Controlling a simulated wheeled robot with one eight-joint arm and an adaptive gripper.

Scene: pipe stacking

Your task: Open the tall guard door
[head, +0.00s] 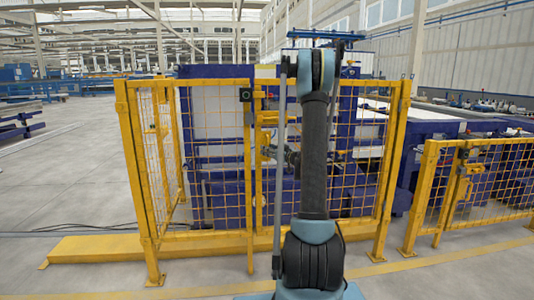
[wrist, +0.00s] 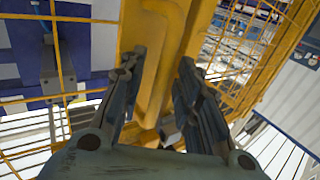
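The tall guard door (head: 213,160) is a yellow frame with wire mesh in the head view. It looks closed, in line with the fence panel on its right. A yellow handle (head: 268,118) is near the frame's middle posts. In the wrist view the yellow handle (wrist: 160,62) is a long bar in front of a yellow post. My gripper (wrist: 158,82) is open, with one dark finger on each side of the handle. I cannot tell whether a finger touches it. In the head view my arm partly hides the gripper and the mesh behind.
A lower yellow mesh gate (head: 487,180) stands at the right. A yellow floor beam (head: 95,248) lies at the left foot of the fence. Blue machinery (head: 225,190) is behind the mesh. The floor at the left is open.

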